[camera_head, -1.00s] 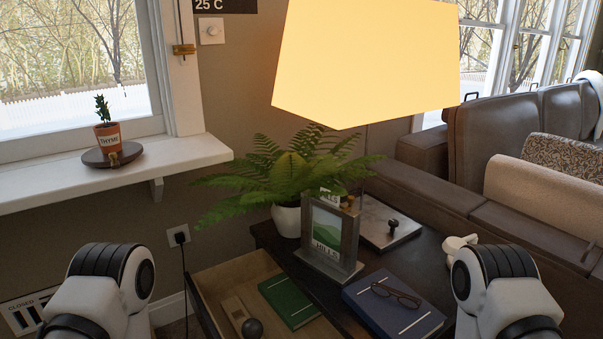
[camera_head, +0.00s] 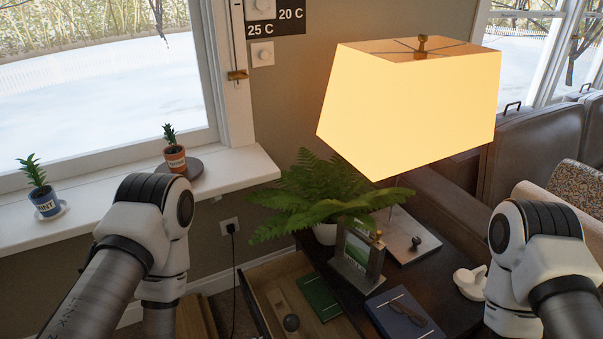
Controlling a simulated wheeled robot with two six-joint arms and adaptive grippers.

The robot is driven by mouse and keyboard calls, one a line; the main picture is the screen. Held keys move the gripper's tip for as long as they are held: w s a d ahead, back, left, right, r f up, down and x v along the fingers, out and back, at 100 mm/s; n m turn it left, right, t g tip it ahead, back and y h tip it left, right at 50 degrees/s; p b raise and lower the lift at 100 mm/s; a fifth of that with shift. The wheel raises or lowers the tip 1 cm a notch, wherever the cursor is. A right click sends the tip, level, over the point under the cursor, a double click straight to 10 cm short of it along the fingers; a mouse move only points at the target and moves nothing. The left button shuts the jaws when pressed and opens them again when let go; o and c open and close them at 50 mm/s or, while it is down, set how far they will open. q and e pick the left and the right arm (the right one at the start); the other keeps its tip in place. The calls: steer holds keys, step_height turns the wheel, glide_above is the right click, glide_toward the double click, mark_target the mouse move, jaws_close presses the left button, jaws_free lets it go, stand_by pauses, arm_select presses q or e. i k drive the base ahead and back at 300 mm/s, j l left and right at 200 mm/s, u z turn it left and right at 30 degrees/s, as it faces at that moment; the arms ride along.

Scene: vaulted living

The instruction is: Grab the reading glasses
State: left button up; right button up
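The dark-framed reading glasses (camera_head: 409,313) lie folded on a blue book (camera_head: 391,318) on the dark side table (camera_head: 452,292), at the lower right of the head view. My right arm stands just right of the table, and my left arm rises in front of the window sill. Both arms show only their upper links; neither gripper is in the picture.
An open drawer (camera_head: 262,290) holds a green book (camera_head: 318,297). Potted plants line the sill (camera_head: 232,172).

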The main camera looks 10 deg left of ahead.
mark_target(416, 320)
steer(key=j+u, duration=0.15)
steer(key=j, duration=0.65)
steer(key=z, duration=1.2)
steer(key=i+l+u, duration=0.2)
steer(key=l, duration=1)
steer(key=i+l+u, duration=0.15)
steer(key=l, duration=1.1)
steer(key=l+u, duration=0.2)
steer(key=l, duration=1)
